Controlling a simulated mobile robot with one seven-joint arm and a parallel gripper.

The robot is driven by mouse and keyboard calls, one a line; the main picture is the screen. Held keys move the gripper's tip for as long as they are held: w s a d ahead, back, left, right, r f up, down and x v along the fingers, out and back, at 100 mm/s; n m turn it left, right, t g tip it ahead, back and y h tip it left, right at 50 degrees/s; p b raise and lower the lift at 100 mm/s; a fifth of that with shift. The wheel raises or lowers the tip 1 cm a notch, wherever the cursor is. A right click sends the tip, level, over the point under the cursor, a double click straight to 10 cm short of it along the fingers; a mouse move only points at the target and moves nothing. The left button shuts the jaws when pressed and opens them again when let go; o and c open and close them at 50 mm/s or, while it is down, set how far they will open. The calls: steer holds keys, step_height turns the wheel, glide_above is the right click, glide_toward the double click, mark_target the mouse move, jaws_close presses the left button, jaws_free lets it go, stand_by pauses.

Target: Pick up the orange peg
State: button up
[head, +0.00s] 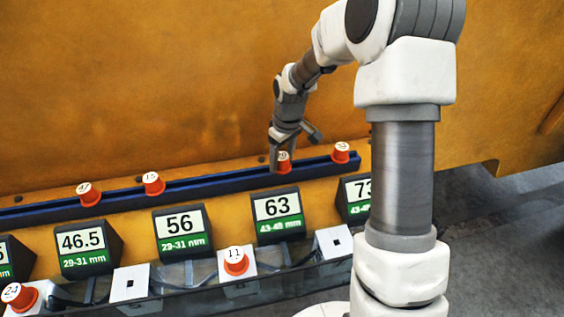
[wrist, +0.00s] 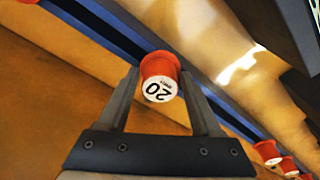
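Several orange pegs with white numbered tops are in view. One marked 20 (wrist: 161,70) is between the two fingers of my gripper (wrist: 160,80) in the wrist view, with a narrow gap seeming to show on each side. In the head view this peg (head: 284,166) stands at the blue rail, partly hidden by my gripper (head: 294,152), whose fingers look spread. Other orange pegs stand along the rail: one marked 47 (head: 89,197), one marked 15 (head: 154,185), and one at the right (head: 341,155). A peg marked 11 (head: 236,265) and one marked 24 (head: 20,298) sit on white blocks.
The blue rail (head: 220,177) runs along an orange-yellow casting (head: 150,80). In front stand black label blocks, such as 56 (head: 183,234) and 63 (head: 278,216). White blocks with square holes, one at the left (head: 131,290) and one at the right (head: 333,243), hold no peg.

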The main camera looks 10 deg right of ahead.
mark_target(281, 156)
steer(key=c, duration=0.5)
steer(key=shift+c, duration=0.2)
steer(key=shift+r, duration=0.15)
steer(key=shift+r, duration=0.25)
step_height(281, 156, up, 4)
steer(key=shift+s+f, duration=0.1)
steer(key=shift+f, duration=0.05)
steer(key=s+r, duration=0.2)
steer(key=s, duration=0.1)
steer(key=s+a+r, duration=0.1)
steer(key=s+r, duration=0.1)
steer(key=s, duration=0.2)
steer(key=s+r, duration=0.2)
steer(key=s, duration=0.2)
steer(key=shift+s+a+r+b, duration=0.2)
steer(key=shift+a+r+b, duration=0.05)
steer(key=shift+a+b, duration=0.1)
